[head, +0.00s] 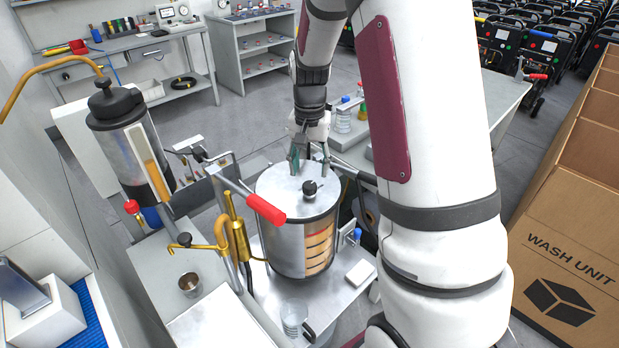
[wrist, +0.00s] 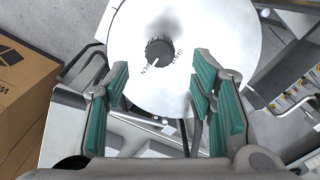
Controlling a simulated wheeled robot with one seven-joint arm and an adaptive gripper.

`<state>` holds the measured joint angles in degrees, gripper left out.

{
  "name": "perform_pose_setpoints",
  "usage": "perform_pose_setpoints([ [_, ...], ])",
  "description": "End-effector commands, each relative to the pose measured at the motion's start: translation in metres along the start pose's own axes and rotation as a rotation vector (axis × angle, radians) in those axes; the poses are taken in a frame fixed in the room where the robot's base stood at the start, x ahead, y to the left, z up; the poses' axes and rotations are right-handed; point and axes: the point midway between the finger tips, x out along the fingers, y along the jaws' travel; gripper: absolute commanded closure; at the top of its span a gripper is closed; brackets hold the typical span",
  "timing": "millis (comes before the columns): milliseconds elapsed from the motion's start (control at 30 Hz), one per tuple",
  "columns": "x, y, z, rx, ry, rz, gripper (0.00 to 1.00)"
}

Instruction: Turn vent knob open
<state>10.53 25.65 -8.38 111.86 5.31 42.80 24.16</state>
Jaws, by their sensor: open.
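The black vent knob (head: 310,188) sits on top of the round metal lid (head: 285,192) of a steel vessel (head: 290,240). In the wrist view the knob (wrist: 159,52) stands upright from the pale lid (wrist: 215,40), with lettering around its base and a white mark on it. My gripper (head: 310,165) is above the far side of the lid in the head view. In the wrist view my gripper (wrist: 163,85) is open, its green-padded fingers wide apart. The knob shows beyond the gap between the fingertips, and no contact with it shows.
A red-handled lever (head: 265,208) reaches over the vessel's left side. A brass pipe fitting (head: 235,225) and a tall cylinder (head: 130,140) stand left. A clear beaker (head: 294,315) stands in front. A cardboard box (head: 570,220) is at right.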

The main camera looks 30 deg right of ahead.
Motion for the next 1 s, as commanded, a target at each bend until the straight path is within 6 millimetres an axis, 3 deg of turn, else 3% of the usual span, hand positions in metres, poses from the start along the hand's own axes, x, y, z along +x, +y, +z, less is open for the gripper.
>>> perform_pose_setpoints([
  [200,-0.042,-0.001,-0.001,0.000,0.004,-0.003,0.49],
  [400,-0.061,-0.001,0.000,0.001,0.001,-0.002,0.49],
  [1000,-0.064,0.000,0.000,0.001,0.000,-0.001,0.49],
])
